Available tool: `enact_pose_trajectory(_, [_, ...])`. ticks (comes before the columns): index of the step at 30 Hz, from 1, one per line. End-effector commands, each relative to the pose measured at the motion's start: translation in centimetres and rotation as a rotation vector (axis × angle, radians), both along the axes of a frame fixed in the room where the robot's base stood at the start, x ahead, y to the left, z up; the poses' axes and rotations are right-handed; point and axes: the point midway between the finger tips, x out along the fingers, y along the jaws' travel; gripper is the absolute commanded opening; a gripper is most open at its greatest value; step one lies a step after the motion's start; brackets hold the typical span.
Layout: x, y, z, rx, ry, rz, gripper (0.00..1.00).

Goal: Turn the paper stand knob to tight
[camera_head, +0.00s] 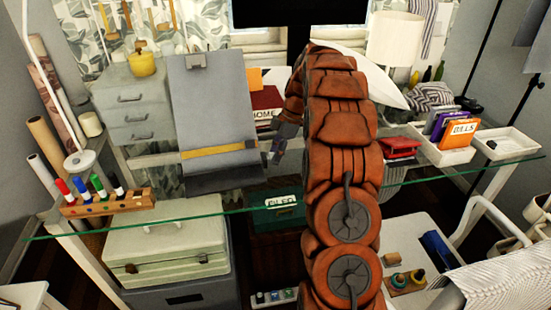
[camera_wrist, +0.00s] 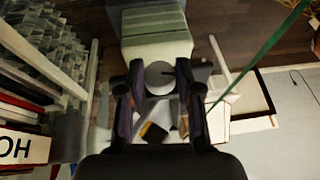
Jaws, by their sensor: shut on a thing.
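The paper stand (camera_head: 215,105) is a grey upright board with a clip at its top and a yellow band across its lower part. It stands on the glass desk left of my arm. My gripper (camera_head: 277,152) is low beside the stand's right edge, partly hidden by my orange arm. In the wrist view my gripper (camera_wrist: 160,70) has its two dark fingers on either side of a round grey piece (camera_wrist: 159,80), which appears to be the stand's knob. The fingers are shut on it. The knob cannot be made out in the head view, and its tightness cannot be told.
A grey drawer unit (camera_head: 133,105) stands left of the paper stand. A wooden marker holder (camera_head: 108,203) is at the desk's front left. Books (camera_head: 266,101) stand behind my gripper. Red items (camera_head: 400,148) and white trays (camera_head: 505,145) lie to the right.

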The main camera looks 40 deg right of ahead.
Motion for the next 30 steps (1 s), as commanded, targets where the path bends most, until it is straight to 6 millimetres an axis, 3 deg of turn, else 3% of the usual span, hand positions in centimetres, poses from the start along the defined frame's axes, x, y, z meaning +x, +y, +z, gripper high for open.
enact_pose_trajectory(30, [0.50, -0.11, 0.55, 0.096, 0.277, 0.002, 0.00])
